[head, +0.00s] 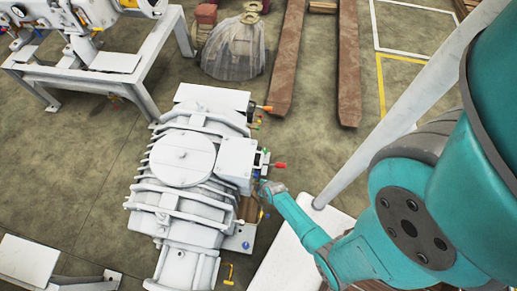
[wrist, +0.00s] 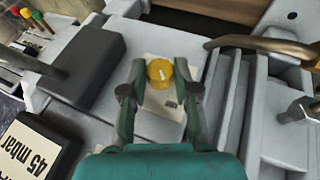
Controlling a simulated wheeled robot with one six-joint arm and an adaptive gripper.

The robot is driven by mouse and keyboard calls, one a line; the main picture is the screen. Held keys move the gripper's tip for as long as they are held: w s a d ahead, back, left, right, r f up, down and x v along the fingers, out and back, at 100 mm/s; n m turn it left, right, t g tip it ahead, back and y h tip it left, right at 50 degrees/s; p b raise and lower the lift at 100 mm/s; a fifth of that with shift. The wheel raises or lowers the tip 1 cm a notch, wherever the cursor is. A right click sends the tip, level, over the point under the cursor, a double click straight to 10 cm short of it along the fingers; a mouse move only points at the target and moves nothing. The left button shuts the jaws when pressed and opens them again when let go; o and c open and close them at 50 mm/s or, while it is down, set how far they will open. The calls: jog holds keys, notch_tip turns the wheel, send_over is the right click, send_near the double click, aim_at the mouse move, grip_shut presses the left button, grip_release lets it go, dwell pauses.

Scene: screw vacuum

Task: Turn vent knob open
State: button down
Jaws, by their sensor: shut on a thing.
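A round yellow knob (wrist: 159,72) with a pale pointer mark on its face sits in front of a light label plate in the wrist view. I take it as the vent knob. The mark runs roughly up and down in the picture. My gripper (wrist: 160,76) has one finger on each side of the knob and is shut on it. In the head view my gripper (head: 265,187) reaches the right side of the white vacuum pump (head: 182,160). The knob cannot be made out there.
A red-tipped lever (head: 280,165) sticks out just above my gripper. A black block (wrist: 81,66) and a "45 mbar" sign (wrist: 38,146) lie left of the fingers. A brass-coloured pipe (wrist: 262,43) is at the right. Open floor (head: 75,190) lies left of the pump.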

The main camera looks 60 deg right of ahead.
jog(key=shift+w, duration=0.1)
jog(key=c, duration=0.9)
grip_release()
jog(key=shift+o, duration=0.2)
jog(key=shift+a+r, duration=0.1)
jog(key=shift+r, duration=0.05)
jog(key=v, duration=1.2)
